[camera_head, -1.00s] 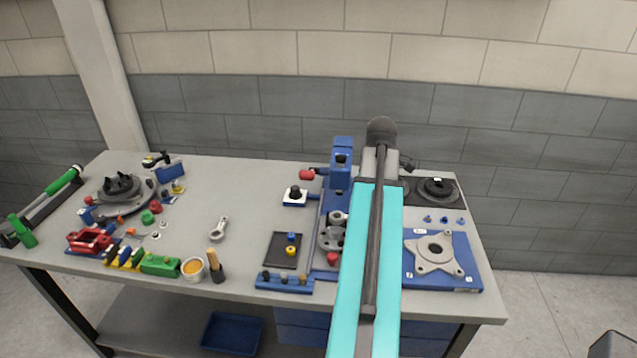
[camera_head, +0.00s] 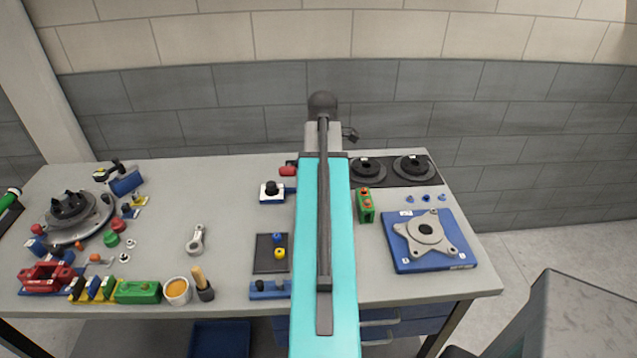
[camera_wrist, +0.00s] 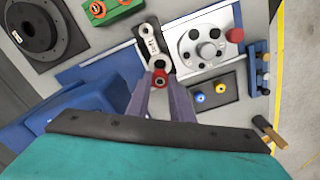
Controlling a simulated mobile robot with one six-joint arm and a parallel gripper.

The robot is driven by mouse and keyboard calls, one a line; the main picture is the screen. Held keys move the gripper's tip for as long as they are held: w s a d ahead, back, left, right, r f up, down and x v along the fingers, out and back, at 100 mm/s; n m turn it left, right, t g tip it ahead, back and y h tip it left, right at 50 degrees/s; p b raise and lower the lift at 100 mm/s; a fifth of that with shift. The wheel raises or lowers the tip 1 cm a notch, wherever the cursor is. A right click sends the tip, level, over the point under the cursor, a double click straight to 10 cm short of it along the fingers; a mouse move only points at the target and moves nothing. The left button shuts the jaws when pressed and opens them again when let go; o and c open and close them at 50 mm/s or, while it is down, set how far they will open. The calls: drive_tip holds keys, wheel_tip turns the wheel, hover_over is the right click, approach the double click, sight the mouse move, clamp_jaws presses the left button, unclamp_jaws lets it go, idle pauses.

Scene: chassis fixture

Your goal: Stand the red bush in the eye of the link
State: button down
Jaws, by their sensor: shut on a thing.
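In the wrist view my gripper (camera_wrist: 160,88) is shut on the red bush (camera_wrist: 160,79), which shows between the fingertips. In the head view my arm hides the gripper, bush and this link.
A round grey disc (camera_wrist: 203,48) and red knob (camera_wrist: 235,35) stand close right of the link. A dark tray (camera_head: 265,263) holds a blue and a yellow piece. The green block (camera_head: 365,205) and blue plate with grey flange (camera_head: 428,232) lie right of my arm. Bench left of the tray is partly clear.

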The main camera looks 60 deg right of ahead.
drive_tip(key=shift+f, duration=0.15)
drive_tip(key=shift+s+f+b, duration=0.1)
drive_tip(key=shift+f+b, duration=1.75)
drive_tip(key=shift+f, duration=0.3)
drive_tip(key=shift+p, duration=0.3)
drive_tip(key=shift+f, duration=0.2)
drive_tip(key=shift+f, duration=0.35)
drive_tip(key=shift+f, duration=0.4)
drive_tip(key=c, duration=1.9)
unclamp_jaws()
drive_tip(key=shift+o, duration=0.2)
